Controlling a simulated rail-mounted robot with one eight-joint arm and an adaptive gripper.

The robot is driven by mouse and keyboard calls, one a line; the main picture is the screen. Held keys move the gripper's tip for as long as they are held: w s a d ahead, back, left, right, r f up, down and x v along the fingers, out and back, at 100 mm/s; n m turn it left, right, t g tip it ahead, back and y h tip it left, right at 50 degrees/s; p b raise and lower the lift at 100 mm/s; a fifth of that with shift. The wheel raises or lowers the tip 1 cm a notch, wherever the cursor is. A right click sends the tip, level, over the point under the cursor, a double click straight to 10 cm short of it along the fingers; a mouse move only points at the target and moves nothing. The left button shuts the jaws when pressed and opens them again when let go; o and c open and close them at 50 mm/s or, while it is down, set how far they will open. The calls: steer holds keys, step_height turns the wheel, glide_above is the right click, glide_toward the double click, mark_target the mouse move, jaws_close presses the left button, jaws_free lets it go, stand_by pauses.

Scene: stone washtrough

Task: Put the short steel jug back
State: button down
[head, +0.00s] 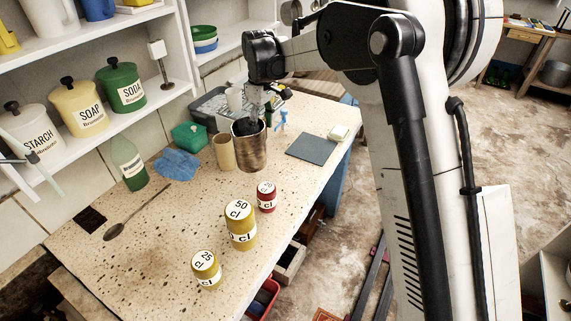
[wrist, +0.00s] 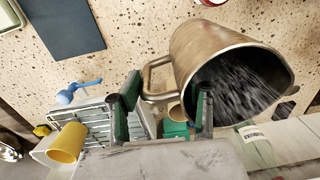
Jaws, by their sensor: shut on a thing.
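The steel jug (head: 250,152) is a brownish metal cylinder with a dark interior, near the middle of the worktop in the head view. It also shows large in the wrist view (wrist: 205,45), with its mouth toward the camera and dark grey, speckled content or shading inside. My gripper (head: 256,105) is shut on the jug's handle; in the wrist view its green-padded fingers (wrist: 163,100) stand either side of the handle. The jug looks roughly upright in the head view. Whether its base is clear of the worktop I cannot tell.
Yellow canisters (head: 240,226) (head: 206,271) and a red one (head: 266,197) stand in front of the jug. A tan cylinder (head: 225,152) is close on its left. A dark blue-grey mat (head: 311,150) lies right; a dark square (head: 90,218) and spoon (head: 125,225) lie left.

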steer(key=w+d+f+p, duration=0.1)
steer(key=w+d+f, duration=0.5)
steer(key=d+f, duration=0.3)
steer(key=shift+w+d+f, duration=0.2)
steer(key=shift+f, duration=0.75)
steer(key=c, duration=1.1)
jaws_free()
steer(key=shift+o, duration=0.2)
